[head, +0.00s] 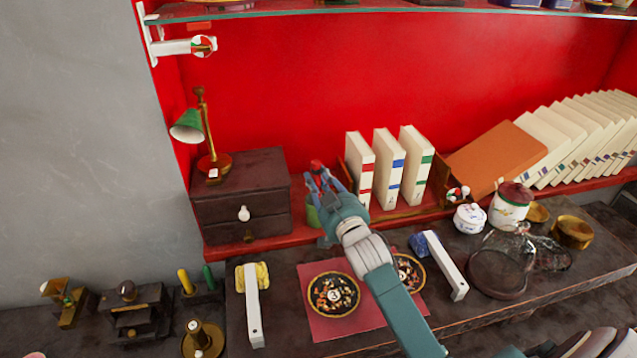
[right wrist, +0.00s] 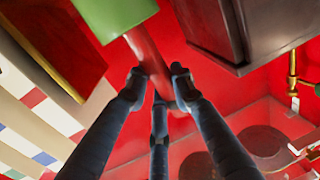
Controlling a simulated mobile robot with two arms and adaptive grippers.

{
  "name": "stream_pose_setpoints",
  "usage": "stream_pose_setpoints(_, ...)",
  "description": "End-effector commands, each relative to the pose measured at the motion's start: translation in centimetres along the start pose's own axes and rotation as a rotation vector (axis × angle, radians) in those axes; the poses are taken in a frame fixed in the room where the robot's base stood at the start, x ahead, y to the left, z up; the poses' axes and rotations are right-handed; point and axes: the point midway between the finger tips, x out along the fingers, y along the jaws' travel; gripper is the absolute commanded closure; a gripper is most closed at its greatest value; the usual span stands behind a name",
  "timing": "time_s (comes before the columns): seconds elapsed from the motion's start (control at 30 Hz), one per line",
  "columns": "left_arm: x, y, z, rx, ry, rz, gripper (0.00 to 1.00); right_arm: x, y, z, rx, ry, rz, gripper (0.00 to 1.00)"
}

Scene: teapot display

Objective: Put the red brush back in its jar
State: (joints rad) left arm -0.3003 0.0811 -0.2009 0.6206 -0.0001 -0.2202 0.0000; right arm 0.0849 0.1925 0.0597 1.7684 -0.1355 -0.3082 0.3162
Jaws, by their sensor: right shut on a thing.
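My right gripper (head: 321,178) is shut around the red brush (head: 316,164), whose red end stands up above the fingers. The brush's red shaft (right wrist: 148,52) passes between the fingertips (right wrist: 153,80) in the right wrist view. The green jar (head: 312,215) is just below the gripper, partly hidden by it. In the right wrist view the shaft meets the green jar (right wrist: 112,14). I cannot tell how deep the shaft sits in it. My left gripper is in neither view.
A dark drawer box (head: 240,205) with a green-shaded lamp (head: 190,126) stands left of the jar. White books (head: 385,165) stand close on the right. A red mat (head: 325,318) with two patterned plates lies in front. A glass shelf (head: 370,11) is above.

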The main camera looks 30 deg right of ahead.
Motion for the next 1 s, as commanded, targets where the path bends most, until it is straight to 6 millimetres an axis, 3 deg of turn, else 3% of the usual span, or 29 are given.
stream_pose_setpoints(0.13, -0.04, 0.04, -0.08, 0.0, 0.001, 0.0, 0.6, -0.01, -0.02, 1.41, 0.0, 0.001, 0.0, 1.0)
stream_pose_setpoints(0.47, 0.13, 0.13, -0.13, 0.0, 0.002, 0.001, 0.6, -0.01, -0.03, 1.68, 0.0, 0.002, -0.001, 1.0)
stream_pose_setpoints(0.5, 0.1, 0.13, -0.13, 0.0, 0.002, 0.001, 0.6, -0.01, -0.03, 1.67, 0.0, 0.002, -0.001, 0.73)
stream_pose_setpoints(0.6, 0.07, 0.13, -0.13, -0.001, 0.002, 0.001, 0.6, -0.01, -0.03, 1.63, 0.0, 0.002, -0.001, 0.58)
stream_pose_setpoints(0.9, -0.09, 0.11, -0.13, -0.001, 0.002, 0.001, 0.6, 0.0, -0.03, 1.33, -0.001, 0.002, -0.001, 0.58)
stream_pose_setpoints(1.0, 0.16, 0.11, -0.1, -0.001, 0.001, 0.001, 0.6, -0.88, -0.06, 1.56, 0.0, 0.001, -0.001, 0.58)
